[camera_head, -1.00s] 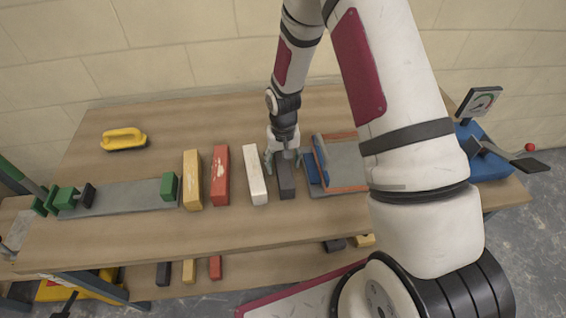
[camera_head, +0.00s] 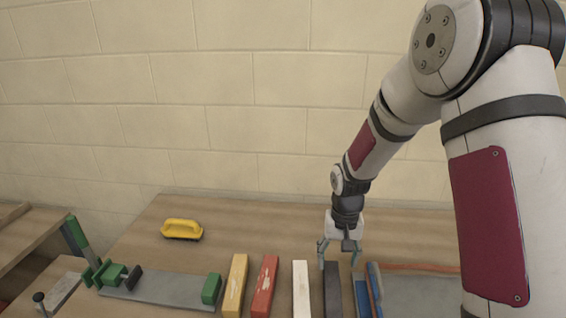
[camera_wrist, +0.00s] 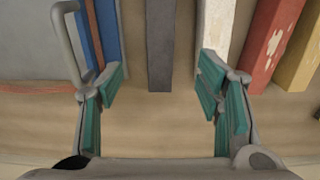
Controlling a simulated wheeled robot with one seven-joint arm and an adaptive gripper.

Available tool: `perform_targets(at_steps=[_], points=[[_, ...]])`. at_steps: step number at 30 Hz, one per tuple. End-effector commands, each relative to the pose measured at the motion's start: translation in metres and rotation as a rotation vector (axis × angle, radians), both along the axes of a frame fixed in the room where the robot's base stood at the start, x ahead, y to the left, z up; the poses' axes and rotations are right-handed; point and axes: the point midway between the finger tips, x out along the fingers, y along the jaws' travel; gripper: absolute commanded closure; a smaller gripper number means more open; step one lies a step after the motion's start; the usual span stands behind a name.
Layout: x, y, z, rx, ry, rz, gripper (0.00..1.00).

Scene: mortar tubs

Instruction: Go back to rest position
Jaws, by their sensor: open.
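My gripper (camera_head: 339,252) is open and empty, just above the table near the far end of the dark grey block. In the wrist view its teal finger pads (camera_wrist: 163,95) stand wide apart. The dark grey block (camera_wrist: 161,45) lies between and beyond them, not touched by either pad in that view. The same dark grey block (camera_head: 332,290) shows in the head view below my gripper, its near end cut off by the frame. A white block (camera_head: 301,288) lies just left of it. My arm rises up and to the right from the gripper.
A red block (camera_head: 264,286) and a yellow block (camera_head: 235,284) lie farther left. A green clamp (camera_head: 112,272) sits on a grey plate (camera_head: 160,289). A yellow-handled tool (camera_head: 182,229) lies behind. A blue-edged tray (camera_head: 374,291) is close on the right. A block wall (camera_head: 200,100) stands behind the table.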

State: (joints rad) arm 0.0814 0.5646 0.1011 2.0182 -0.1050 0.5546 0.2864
Motion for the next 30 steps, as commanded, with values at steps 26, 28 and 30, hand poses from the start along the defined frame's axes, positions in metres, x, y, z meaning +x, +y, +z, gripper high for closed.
perform_targets(at_steps=[26,28,30], points=[[-0.161,-0.003,0.254,-0.055,-0.349,0.136,0.4],[-0.18,-0.002,0.262,-0.055,-0.378,0.147,0.4],[-0.197,-0.002,0.269,-0.053,-0.405,0.158,0.4]])
